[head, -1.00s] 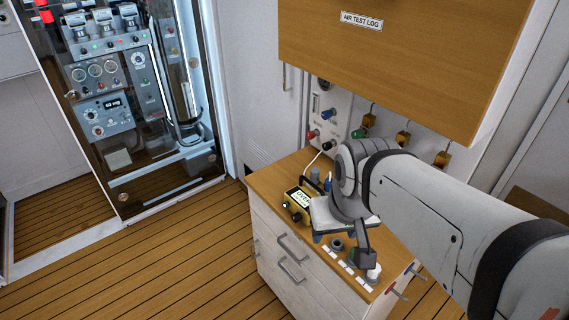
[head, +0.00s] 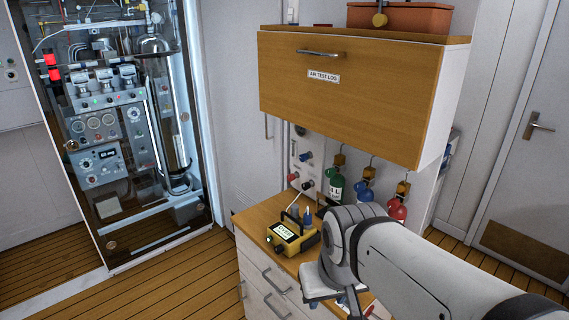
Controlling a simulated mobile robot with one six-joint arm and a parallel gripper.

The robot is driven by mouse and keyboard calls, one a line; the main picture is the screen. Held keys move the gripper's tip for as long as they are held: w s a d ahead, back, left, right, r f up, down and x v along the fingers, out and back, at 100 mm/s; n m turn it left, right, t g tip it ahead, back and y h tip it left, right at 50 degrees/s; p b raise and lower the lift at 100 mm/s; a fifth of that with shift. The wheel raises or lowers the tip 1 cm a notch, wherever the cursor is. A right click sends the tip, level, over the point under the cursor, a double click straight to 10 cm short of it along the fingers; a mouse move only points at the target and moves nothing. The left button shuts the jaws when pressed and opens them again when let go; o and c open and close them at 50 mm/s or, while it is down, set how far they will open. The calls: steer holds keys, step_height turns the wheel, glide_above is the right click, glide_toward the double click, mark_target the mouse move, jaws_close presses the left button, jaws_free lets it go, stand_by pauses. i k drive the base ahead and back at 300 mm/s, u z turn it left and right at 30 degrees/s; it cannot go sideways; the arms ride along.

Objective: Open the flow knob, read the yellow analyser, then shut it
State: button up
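The yellow analyser (head: 292,236) sits on the wooden top of the drawer cabinet, with a black handle and a lit screen whose text is too small to read surely. A pale panel on the wall behind it carries a blue knob (head: 306,156), a red knob (head: 293,177) and a black knob (head: 307,186). I cannot tell which is the flow knob. My gripper (head: 346,298) is low over the front right of the cabinet top, to the right of and nearer than the analyser. Its fingers are mostly hidden or cut off by the lower edge.
Green (head: 335,186), blue (head: 364,187) and red (head: 397,208) cylinders hang by the wall right of the panel. A wooden cupboard (head: 345,95) marked AIR TEST LOG overhangs them. A glass-fronted equipment cabinet (head: 122,215) stands left. The plank floor (head: 170,278) between is clear.

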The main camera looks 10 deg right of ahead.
mark_target(305, 156)
steer(key=z, duration=0.45)
steer(key=k, duration=0.1)
steer(key=u, duration=1)
steer(key=i, duration=0.8)
steer(key=u, duration=0.25)
